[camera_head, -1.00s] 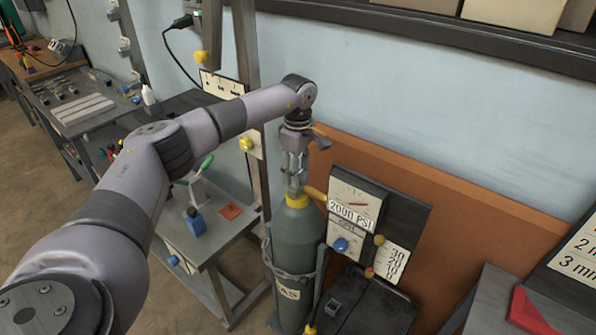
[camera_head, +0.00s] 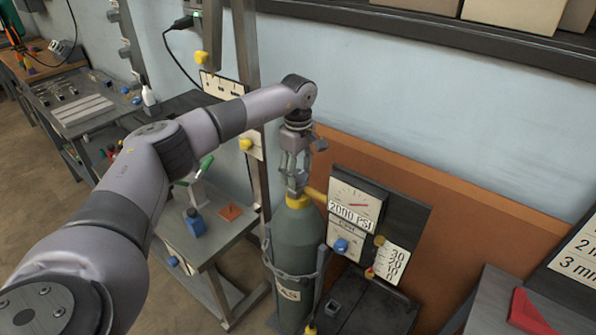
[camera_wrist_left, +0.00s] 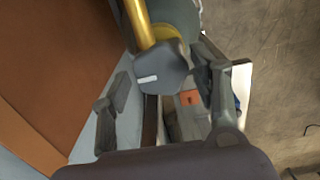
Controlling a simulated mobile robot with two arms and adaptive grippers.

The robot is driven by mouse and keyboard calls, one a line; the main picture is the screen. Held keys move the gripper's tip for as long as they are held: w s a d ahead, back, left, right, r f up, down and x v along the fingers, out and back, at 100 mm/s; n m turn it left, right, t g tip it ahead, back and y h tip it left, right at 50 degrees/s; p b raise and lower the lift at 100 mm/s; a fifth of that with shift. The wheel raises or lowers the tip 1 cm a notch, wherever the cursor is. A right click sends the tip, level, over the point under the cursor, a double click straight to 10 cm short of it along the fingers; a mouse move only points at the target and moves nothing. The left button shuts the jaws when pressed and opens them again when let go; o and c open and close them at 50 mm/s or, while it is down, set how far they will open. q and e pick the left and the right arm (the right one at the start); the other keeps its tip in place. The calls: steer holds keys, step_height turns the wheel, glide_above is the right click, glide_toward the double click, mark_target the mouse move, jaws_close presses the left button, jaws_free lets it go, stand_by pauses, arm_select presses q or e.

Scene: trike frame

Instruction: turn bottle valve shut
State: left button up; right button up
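The green-grey gas bottle (camera_head: 297,245) stands upright with a yellow collar (camera_head: 298,202) at its neck. Its grey valve knob (camera_wrist_left: 160,78), with a white mark, shows in the left wrist view beside a yellow pipe (camera_wrist_left: 138,22). My left gripper (camera_head: 297,187) points down over the bottle top. In the wrist view its fingers (camera_wrist_left: 162,82) stand apart on either side of the knob, with what look like small gaps; I see no clear contact. In the head view the fingers largely hide the knob. My right gripper is not in view.
A gauge panel reading 2000 PSI (camera_head: 354,209) with a blue knob (camera_head: 341,246) stands close right of the bottle. A chain (camera_head: 290,273) crosses the bottle. A small cart (camera_head: 228,251) with a blue item is at left. An orange board (camera_head: 450,220) is behind.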

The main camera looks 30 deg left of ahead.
mark_target(298, 175)
arm_select(q)
steer(key=shift+o, duration=1)
step_height(298, 175, up, 12)
stand_by(0.3)
